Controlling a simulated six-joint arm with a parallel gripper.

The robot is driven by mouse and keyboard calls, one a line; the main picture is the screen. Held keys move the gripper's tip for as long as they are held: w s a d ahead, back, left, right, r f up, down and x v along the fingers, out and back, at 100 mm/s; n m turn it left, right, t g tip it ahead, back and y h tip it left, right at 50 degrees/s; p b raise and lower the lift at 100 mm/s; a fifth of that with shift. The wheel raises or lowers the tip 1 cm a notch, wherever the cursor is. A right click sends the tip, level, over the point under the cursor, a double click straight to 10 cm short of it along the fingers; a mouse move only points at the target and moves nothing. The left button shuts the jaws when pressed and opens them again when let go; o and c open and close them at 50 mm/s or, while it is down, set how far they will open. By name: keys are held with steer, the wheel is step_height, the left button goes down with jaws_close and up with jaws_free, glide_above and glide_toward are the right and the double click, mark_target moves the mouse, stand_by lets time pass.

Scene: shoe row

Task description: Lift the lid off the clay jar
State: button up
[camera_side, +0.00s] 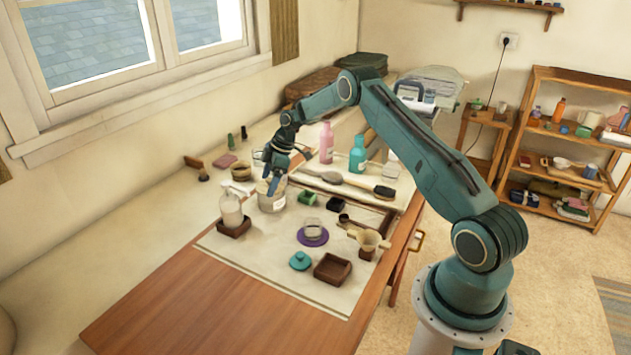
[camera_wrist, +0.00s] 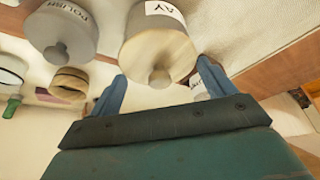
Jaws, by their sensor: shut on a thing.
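The clay jar (camera_side: 272,203) stands on the pale mat in the side view, with my gripper (camera_side: 273,184) directly above and around its top. In the wrist view the jar's label (camera_wrist: 166,10) shows the letters "AY". Its beige round lid (camera_wrist: 152,50) with a knob (camera_wrist: 160,77) sits between my two blue fingers, and my gripper (camera_wrist: 164,88) is shut on the lid. I see no clear gap between lid and jar. The far side of the lid is hidden.
A grey jar labelled "POLISH" (camera_wrist: 68,30) stands close beside the clay jar. A pale container (camera_side: 231,210) on a brown tray is near my gripper. Pink (camera_side: 326,142) and teal (camera_side: 357,155) bottles stand behind. The wooden table front (camera_side: 190,310) is clear.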

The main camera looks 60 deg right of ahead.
mark_target(269, 179)
step_height(269, 179, up, 19)
steer(key=shift+r, duration=0.2)
stand_by(0.4)
steer(key=shift+a, duration=0.2)
stand_by(0.6)
steer(key=s+a+f, duration=0.6)
steer(key=s+a, duration=0.2)
steer(key=a, duration=0.3)
steer(key=shift+s, duration=0.25)
step_height(269, 179, down, 20)
steer(key=shift+r, duration=0.1)
stand_by(1.2)
